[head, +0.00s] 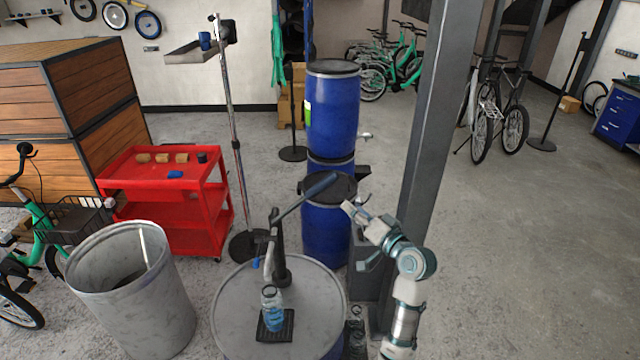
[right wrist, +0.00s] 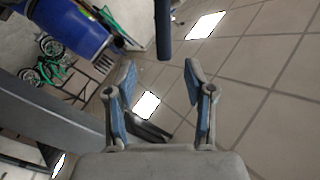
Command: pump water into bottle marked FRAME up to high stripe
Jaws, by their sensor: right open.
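A clear bottle (head: 272,310) stands upright on a black mat (head: 262,336) on top of a drum (head: 232,300), under the spout of a dark hand pump (head: 281,262). Blue liquid shows in its lower part; its marking and stripes are too small to read. The pump lever (head: 306,198) slants up to the right. My right gripper (head: 352,210) is open and empty, just right of and below the lever's far end. In the right wrist view, the lever's dark end (right wrist: 163,32) appears beyond the gap between my open fingers (right wrist: 160,75). My left gripper is out of view.
Blue barrels (head: 332,110) stand behind the drum. A grey post (head: 420,150) rises right behind my right arm. Several small bottles (head: 356,338) stand right of the drum. A metal bin (head: 135,290) and red cart (head: 165,215) are at left. Open floor lies at right.

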